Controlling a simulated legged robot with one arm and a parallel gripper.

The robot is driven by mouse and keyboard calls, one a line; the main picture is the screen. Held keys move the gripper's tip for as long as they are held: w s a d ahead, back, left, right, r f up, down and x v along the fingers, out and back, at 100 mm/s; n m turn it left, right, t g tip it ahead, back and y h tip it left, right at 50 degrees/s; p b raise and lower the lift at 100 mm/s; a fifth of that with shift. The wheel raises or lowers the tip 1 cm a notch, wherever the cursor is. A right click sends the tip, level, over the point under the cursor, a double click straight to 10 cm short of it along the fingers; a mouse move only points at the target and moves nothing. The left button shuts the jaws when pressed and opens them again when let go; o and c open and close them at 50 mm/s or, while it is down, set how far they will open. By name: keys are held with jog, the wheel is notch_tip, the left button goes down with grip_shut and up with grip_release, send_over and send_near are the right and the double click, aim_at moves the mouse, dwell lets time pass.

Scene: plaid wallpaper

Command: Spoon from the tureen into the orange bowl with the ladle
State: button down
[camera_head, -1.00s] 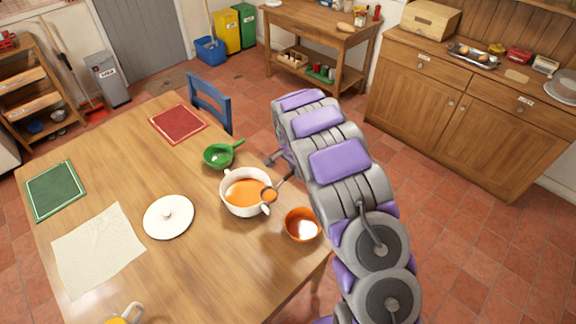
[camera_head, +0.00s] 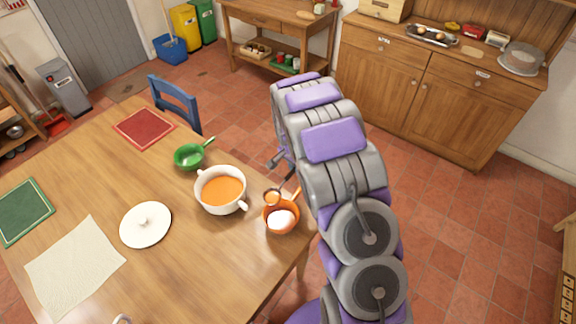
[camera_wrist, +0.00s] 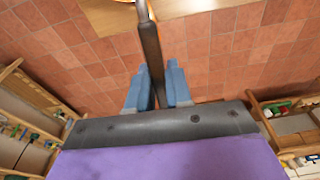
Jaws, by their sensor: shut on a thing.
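The white tureen (camera_head: 205,202) stands on the table with orange soup inside. The ladle (camera_head: 271,197) is out of the tureen, its head at the left rim of the orange bowl (camera_head: 269,221), with orange showing in it. I cannot tell whether they touch. The bowl has a pale patch inside and an orange strip at its upper right edge; its exact tilt is unclear. My gripper (camera_head: 283,163) is largely hidden by my arm. In the wrist view its blue fingers (camera_wrist: 159,88) are shut on the dark ladle handle (camera_wrist: 151,50); the ladle head is out of that view.
A white lid (camera_head: 146,225), a cream cloth (camera_head: 75,266), and red (camera_head: 145,127) and green (camera_head: 22,211) mats lie on the table (camera_head: 190,270). A blue chair (camera_head: 175,102) stands at the far edge. The bowl is near the table's right edge.

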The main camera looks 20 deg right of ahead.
jog(key=shift+s+a+r+t+h+b, duration=2.05)
jog(key=shift+s+t+h+b, duration=0.8)
jog(key=shift+h+b, duration=2.15)
jog(key=w+d+g+y+p, duration=0.3)
jog(key=y+p, duration=0.4)
jog(key=p, duration=0.6)
jog(key=shift+w+d+g+y, duration=0.35)
jog(key=shift+d+g, duration=0.2)
jog(key=shift+d, duration=0.45)
